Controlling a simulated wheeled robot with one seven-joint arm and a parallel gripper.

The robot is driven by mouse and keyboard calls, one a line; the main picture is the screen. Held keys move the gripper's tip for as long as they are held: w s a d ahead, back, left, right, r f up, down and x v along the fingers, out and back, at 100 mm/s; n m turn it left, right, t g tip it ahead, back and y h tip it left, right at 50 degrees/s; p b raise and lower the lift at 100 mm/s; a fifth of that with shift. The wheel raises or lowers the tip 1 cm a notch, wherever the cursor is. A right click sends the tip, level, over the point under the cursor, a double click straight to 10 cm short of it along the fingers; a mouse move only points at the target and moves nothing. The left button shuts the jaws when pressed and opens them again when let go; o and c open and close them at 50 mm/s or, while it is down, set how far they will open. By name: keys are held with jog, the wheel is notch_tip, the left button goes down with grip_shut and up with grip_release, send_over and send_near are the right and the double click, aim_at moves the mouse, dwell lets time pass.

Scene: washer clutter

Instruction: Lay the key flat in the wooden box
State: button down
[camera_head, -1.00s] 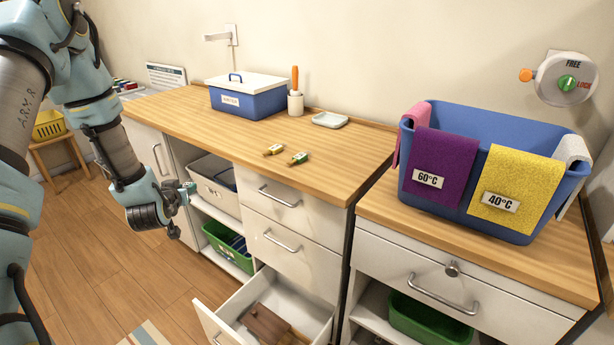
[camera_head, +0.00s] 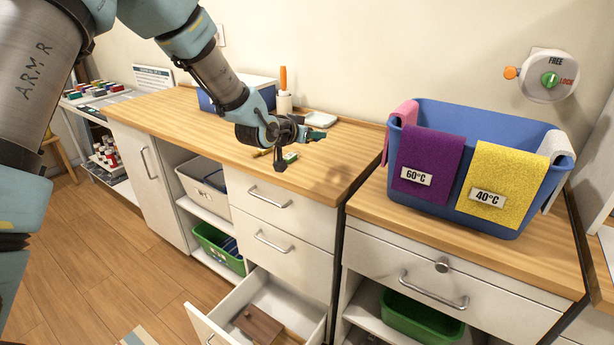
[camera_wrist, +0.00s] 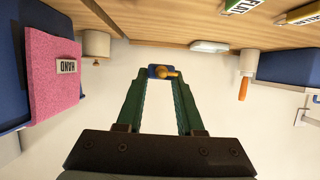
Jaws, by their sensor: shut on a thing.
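My gripper (camera_head: 314,135) is over the front part of the wooden counter in the head view, pointing right. In the wrist view my gripper (camera_wrist: 163,82) is shut on a small blue and brass piece, which looks like the key (camera_wrist: 164,72), seen nearly end-on at the fingertips. The key cannot be made out in the head view. A brown wooden piece (camera_head: 258,326), perhaps the wooden box, lies in the open bottom drawer (camera_head: 212,327). I cannot see clearly inside it.
A green-tagged item (camera_head: 290,157) and a yellow one (camera_head: 262,153) lie on the counter (camera_head: 170,115) below my gripper. A pale dish (camera_head: 320,119), an orange-handled tool in a holder (camera_head: 284,100) and a blue box (camera_head: 207,102) stand behind. A blue basket (camera_head: 480,140) stands right.

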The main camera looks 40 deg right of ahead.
aim_at(314, 173)
jog(key=shift+s+d+r, duration=0.1)
jog(key=shift+s+d, duration=0.05)
jog(key=shift+s, duration=0.05)
notch_tip(314, 173, down, 9)
jog(key=p, duration=0.3)
jog(key=shift+f, duration=0.3)
jog(key=shift+f, duration=0.3)
jog(key=c, duration=0.5)
grip_release()
jog(key=shift+r, duration=0.1)
jog(key=shift+c, duration=0.2)
